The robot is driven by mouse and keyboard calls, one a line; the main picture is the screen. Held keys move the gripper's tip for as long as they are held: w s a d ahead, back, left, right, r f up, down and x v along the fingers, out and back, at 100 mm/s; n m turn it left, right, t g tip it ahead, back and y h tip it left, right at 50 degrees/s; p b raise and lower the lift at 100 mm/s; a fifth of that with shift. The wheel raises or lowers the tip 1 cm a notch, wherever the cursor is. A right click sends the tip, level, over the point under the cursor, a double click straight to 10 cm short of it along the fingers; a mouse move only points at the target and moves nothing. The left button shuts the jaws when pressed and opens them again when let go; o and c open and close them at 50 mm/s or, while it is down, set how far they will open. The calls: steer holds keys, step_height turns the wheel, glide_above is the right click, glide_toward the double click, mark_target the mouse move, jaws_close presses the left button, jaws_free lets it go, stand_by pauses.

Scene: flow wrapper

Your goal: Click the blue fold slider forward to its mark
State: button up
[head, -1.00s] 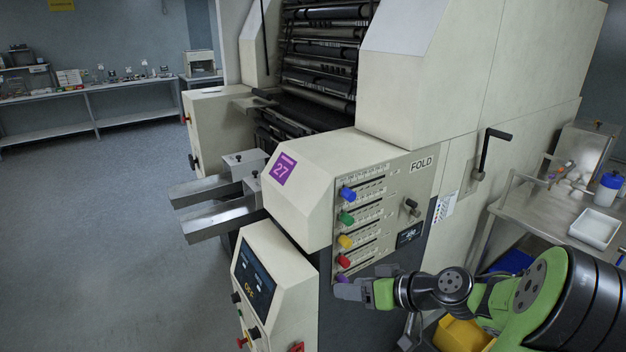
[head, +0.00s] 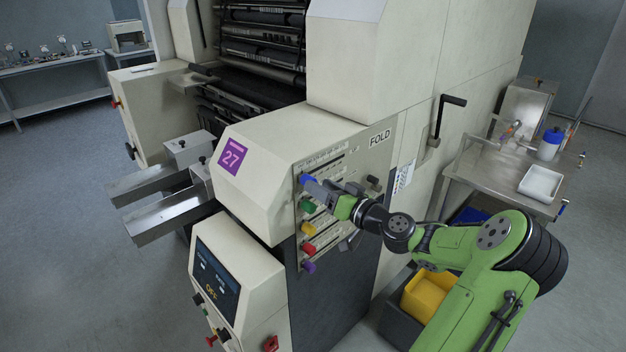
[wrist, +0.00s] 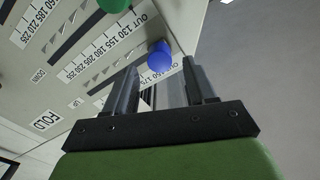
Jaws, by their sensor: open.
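The blue fold slider knob (head: 305,180) is the topmost of a column of coloured knobs on the FOLD panel (head: 362,160). In the wrist view the blue knob (wrist: 159,53) stands just beyond the fingertips, between their lines, beside a printed number scale. My gripper (head: 316,187) is at the panel, right beside the blue knob. In the wrist view my gripper (wrist: 160,75) has its two fingers apart with nothing held between them. I cannot tell whether a finger touches the knob. The scale mark for the blue slider is not readable in the head view.
Green (head: 307,206), yellow (head: 308,228), red (head: 309,248) and purple (head: 309,267) knobs sit below the blue one, close to my arm. A black crank handle (head: 447,110) juts from the machine at right. A steel side table (head: 490,175) stands further right.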

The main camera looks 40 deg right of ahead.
steer(key=w, duration=0.3)
steer(key=shift+w, duration=0.3)
jaws_close()
